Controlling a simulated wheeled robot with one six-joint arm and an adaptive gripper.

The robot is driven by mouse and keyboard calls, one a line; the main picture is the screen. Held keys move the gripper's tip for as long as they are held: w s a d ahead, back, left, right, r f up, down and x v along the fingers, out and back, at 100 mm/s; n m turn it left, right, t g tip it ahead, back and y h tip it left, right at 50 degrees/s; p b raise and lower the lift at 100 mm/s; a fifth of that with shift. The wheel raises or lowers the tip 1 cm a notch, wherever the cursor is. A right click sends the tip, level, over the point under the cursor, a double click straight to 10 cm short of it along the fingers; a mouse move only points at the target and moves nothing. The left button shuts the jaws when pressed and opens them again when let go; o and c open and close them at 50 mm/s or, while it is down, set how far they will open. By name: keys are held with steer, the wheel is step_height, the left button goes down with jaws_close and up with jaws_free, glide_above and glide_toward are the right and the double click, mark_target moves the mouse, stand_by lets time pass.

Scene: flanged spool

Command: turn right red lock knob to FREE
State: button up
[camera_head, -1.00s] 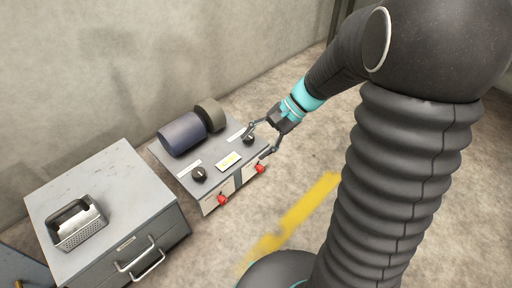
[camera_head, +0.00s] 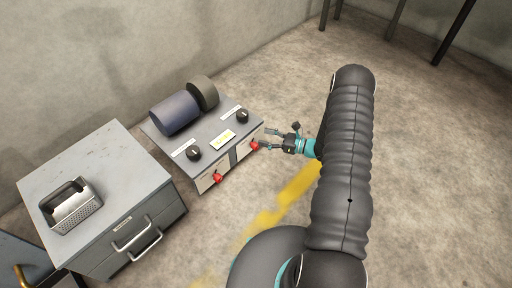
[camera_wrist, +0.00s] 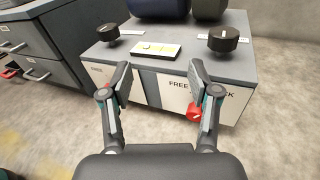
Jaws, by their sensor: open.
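The right red lock knob (camera_head: 254,145) sits on the front face of the grey spool box (camera_head: 212,147). In the wrist view the same red knob (camera_wrist: 193,113) shows low and partly behind my right finger, below a label reading FREE, with a partly covered label to its right. Its pointing direction is hard to tell. My gripper (camera_head: 269,140) is open in front of that face, its fingers toward the right knob. In the wrist view my gripper (camera_wrist: 161,74) has nothing between its fingers. The left red knob (camera_head: 217,178) is on the same face.
Two black knobs (camera_head: 194,153) (camera_head: 242,115) and a yellow display label (camera_head: 222,138) are on the box top, with a blue spool (camera_head: 174,112) behind. A grey drawer cabinet (camera_head: 99,177) stands to the left. Open floor lies in front and right.

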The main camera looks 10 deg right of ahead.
mark_target(258, 148)
steer(key=s+d+f+m+t+h, duration=0.1)
steer(key=d+f+m+t+h, duration=0.2)
steer(key=f, duration=0.5)
steer(key=s+d+f+m+t+h, duration=0.1)
steer(key=s+d+f+m+t, duration=0.1)
steer(key=f+m, duration=0.45)
steer(key=shift+n, duration=0.95)
steer(key=x, duration=0.9)
steer(key=f+x, duration=0.1)
steer(key=x, duration=0.3)
steer(key=shift+w, duration=0.5)
steer(key=c, duration=1.2)
steer(key=shift+o, duration=0.2)
